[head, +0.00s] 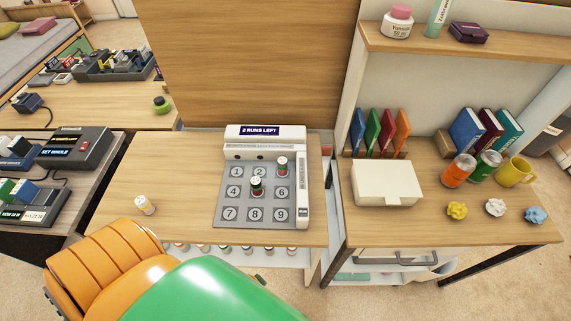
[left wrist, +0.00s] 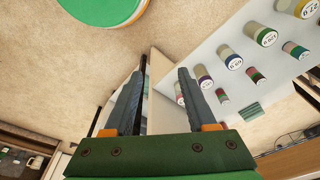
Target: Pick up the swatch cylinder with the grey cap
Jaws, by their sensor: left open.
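My left gripper (left wrist: 162,70) is open and empty in the left wrist view, its dark fingers pointing toward a low white shelf. Several swatch cylinders lie or stand on that shelf, with pale, green, red and purple bands; a large pale and green one (left wrist: 262,34) and a smaller one (left wrist: 203,77) are among them. One (left wrist: 180,96) is partly hidden by the right finger. I cannot tell which has the grey cap. In the head view a pale cylinder (head: 146,205) stands on the desk. Two more, a dark green one (head: 256,187) and a red-banded one (head: 282,167), stand on the numbered pad.
The numbered pad (head: 232,212) is part of a white device reading "2 RUNS LEFT" on the desk. A shelf (head: 300,256) with several cylinders runs below the desk's front edge.

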